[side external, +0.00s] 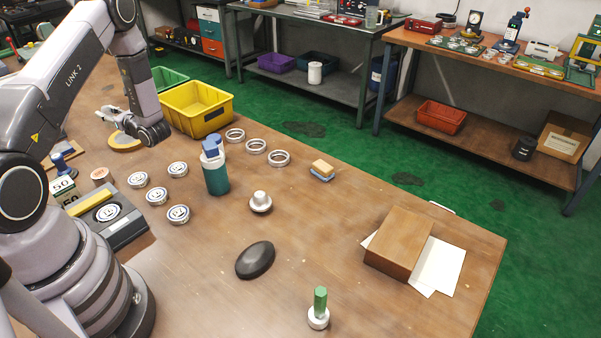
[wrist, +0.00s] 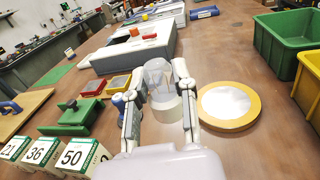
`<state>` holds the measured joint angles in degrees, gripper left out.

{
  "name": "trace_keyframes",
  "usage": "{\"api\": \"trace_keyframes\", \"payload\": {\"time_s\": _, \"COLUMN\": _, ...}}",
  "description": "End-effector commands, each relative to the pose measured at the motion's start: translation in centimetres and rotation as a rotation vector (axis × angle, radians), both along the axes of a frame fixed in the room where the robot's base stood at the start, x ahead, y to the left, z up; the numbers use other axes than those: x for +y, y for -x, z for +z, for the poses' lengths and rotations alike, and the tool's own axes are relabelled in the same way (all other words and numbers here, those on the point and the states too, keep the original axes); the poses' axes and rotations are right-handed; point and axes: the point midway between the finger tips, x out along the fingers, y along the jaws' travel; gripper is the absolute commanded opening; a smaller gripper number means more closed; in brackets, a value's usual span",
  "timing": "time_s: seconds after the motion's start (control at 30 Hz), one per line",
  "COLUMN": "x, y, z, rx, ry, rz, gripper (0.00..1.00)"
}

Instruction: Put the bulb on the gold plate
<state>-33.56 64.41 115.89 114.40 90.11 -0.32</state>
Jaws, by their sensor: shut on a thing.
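The bulb (wrist: 160,82), pale and translucent with a white cylindrical lower part, is between the two fingers of my gripper (wrist: 160,103) in the wrist view. My gripper is shut on it. The gold plate (wrist: 256,107), a round disc with a gold rim and a pale centre, lies just right of the bulb and apart from it. In the side external view my gripper (side external: 108,115) is close to the gold plate (side external: 124,143), which my wrist partly hides. I cannot tell whether the bulb touches the table.
A yellow bin (side external: 195,105) and a green bin (wrist: 282,38) stand beside the plate. Number blocks (wrist: 80,156) and a green block with a knob (wrist: 72,117) are left in the wrist view. A grey-white case (wrist: 135,52) is behind the bulb. Several tins and a teal bottle (side external: 216,175) stand nearby.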

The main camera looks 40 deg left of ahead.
Motion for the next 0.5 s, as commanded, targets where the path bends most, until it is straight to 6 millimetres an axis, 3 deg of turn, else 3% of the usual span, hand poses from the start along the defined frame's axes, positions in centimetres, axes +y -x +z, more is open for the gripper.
{"api": "trace_keyframes", "payload": {"time_s": 0.37, "x": 7.4, "y": -5.1, "z": -4.2, "rx": -0.002, "ry": -0.002, "rz": -0.002, "gripper": 0.0}}
{"api": "trace_keyframes", "payload": {"time_s": 0.5, "x": 9.1, "y": -6.3, "z": -7.0, "rx": 0.001, "ry": -0.001, "rz": -0.001, "gripper": 0.0}}
